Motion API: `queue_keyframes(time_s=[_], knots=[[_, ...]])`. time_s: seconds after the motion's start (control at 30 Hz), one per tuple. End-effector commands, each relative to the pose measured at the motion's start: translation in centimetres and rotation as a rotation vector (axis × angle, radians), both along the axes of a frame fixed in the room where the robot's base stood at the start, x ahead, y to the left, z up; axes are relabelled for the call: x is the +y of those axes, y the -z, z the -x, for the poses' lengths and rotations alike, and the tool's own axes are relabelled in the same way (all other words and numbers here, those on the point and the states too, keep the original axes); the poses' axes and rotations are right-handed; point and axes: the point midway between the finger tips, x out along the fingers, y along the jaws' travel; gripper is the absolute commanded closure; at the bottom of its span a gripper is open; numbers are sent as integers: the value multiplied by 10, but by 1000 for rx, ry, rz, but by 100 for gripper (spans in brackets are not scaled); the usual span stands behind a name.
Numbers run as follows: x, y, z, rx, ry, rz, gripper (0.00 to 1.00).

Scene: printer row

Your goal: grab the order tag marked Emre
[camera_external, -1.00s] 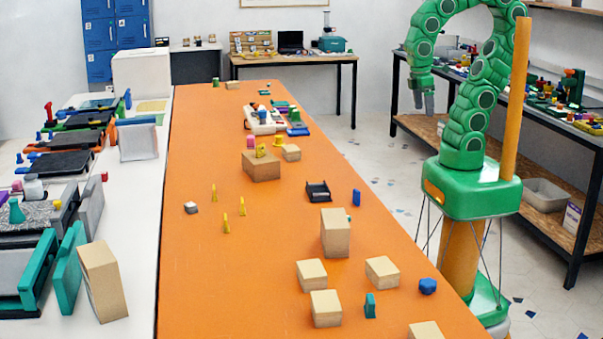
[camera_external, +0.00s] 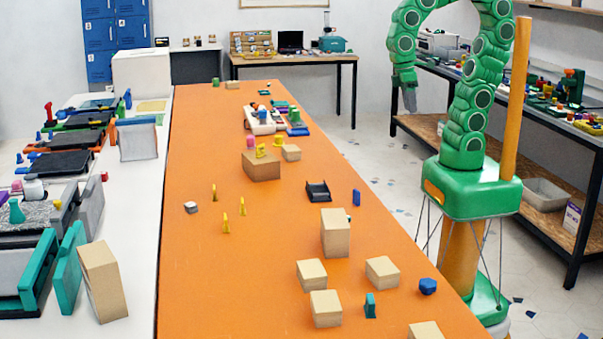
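I cannot read the name Emre on anything, so I cannot tell which thing is the order tag. Several small yellow pieces stand on the orange table (camera_external: 200,285): one (camera_external: 214,191) at the back, one (camera_external: 242,206) to the right and one (camera_external: 226,223) nearer. Any marking on them is too small to read. My gripper (camera_external: 409,103) hangs pointing down from my green arm, right of the table's edge and well away from these pieces. Nothing shows in it, and its fingers are too small to tell open from shut.
Wooden blocks stand on the table, including a tall one (camera_external: 335,233) and a wide one (camera_external: 261,166). A black tray (camera_external: 318,191) and a blue hexagonal piece (camera_external: 428,286) lie toward the right. Printers line the white counter (camera_external: 133,215). The table's front left is clear.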

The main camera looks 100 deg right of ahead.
Motion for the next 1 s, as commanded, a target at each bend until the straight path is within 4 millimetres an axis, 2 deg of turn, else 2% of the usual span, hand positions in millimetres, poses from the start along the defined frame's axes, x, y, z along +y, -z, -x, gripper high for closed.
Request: queue_keyframes(time_s=[0.03, 0.5, 1.0], knots=[[4, -2, -13, 5, 19, -13, 62], [45, -11, -119, 62, 231, -146, 62], [80, -3, -232, 155, 453, -282, 62]])
